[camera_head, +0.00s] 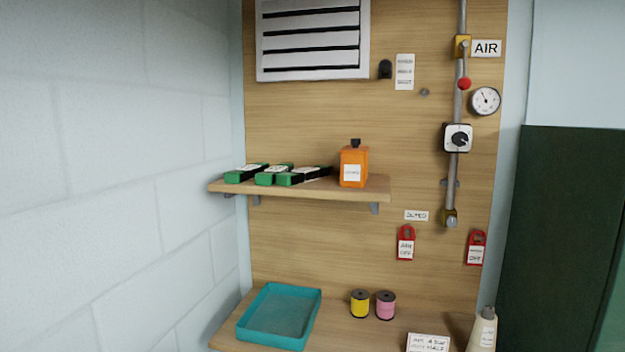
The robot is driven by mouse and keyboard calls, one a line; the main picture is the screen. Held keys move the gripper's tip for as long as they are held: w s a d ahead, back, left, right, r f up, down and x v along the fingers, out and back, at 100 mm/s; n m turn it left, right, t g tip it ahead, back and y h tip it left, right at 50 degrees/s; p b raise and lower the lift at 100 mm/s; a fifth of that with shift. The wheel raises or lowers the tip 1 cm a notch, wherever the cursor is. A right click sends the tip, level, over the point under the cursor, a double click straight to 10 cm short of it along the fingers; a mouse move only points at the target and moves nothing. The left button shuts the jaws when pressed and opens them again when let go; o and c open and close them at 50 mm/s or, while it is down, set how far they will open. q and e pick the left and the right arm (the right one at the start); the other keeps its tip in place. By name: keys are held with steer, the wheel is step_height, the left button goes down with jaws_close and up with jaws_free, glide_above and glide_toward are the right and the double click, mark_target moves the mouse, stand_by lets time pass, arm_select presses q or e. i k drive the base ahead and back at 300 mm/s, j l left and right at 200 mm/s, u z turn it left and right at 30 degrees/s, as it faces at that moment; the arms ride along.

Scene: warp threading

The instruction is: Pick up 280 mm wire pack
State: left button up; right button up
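Several green and black packs with white labels lie on the upper wooden shelf in the head view. One pack (245,173) is at the left, another (273,174) is in the middle, and a third (303,175) is at the right, where they crowd together. The label print is too small to read, so I cannot tell which is the 280 mm wire pack. Neither of my grippers shows in the view.
An orange bottle (353,167) stands right of the packs on the shelf (330,189). Below, a teal tray (279,315), a yellow spool (360,304), a pink spool (385,305) and a pale cone (482,331) stand on a lower ledge. A wall borders the left.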

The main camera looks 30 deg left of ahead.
mark_target(267, 177)
steer(key=l+u, duration=0.25)
steer(key=u, duration=0.15)
steer(key=l+u, duration=0.25)
steer(key=u, duration=0.2)
steer(key=k+l+u, duration=0.1)
steer(key=u, duration=0.3)
steer(key=l, duration=0.1)
